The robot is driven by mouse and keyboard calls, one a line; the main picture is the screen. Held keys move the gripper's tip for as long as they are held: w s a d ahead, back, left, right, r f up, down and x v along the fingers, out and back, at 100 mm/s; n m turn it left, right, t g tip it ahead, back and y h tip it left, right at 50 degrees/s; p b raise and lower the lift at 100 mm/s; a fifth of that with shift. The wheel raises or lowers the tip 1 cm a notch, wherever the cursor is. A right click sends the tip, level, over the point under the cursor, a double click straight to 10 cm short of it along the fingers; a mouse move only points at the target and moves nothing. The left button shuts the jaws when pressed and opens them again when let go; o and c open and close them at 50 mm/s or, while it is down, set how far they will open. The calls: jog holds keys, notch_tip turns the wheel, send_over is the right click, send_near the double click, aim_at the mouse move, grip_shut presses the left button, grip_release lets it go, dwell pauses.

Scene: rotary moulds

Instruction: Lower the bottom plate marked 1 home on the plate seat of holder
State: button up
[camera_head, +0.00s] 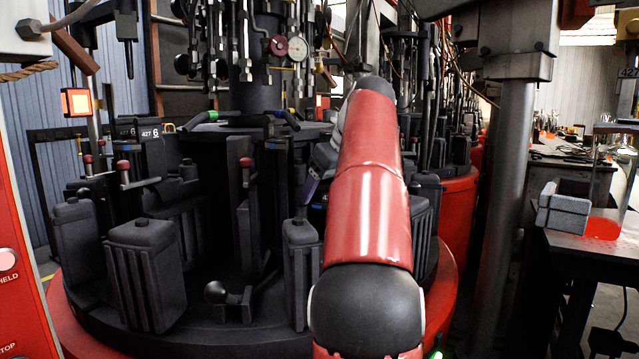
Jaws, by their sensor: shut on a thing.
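My red and black arm reaches forward over the round machine table and hides what is behind it. My gripper is not seen; it is hidden behind the arm. I cannot make out the bottom plate marked 1. A dark grey part with a small bluish patch (310,189) shows at the arm's left edge; I cannot tell what it is. Dark mould blocks stand on the round table; two at the back left (152,132) carry labels reading 427 6. I cannot tell which part is the holder, and its plate seat is not made out.
A ribbed dark block (146,275) and a black ball-ended lever (216,291) stand at the front of the table. A red-knobbed lever (124,170) is at left. A grey column (503,190) stands at right, beside a bench (590,243) with grey blocks (563,212).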

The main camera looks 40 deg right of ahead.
aim_at(324, 203)
jog(key=shift+a+f, duration=0.1)
jog(key=shift+f, duration=1.45)
notch_tip(324, 203, down, 2)
jog(key=b, duration=0.3)
jog(key=shift+f, duration=0.1)
jog(key=shift+f+b, duration=0.7)
jog(key=shift+f, duration=0.6)
jog(key=shift+w+p, duration=0.1)
jog(key=shift+p, duration=0.35)
jog(key=shift+f, duration=0.2)
jog(key=shift+p, duration=0.5)
jog(key=shift+f+b, duration=0.4)
jog(key=shift+f, duration=0.35)
jog(key=o, duration=1.3)
jog(key=shift+c, duration=0.2)
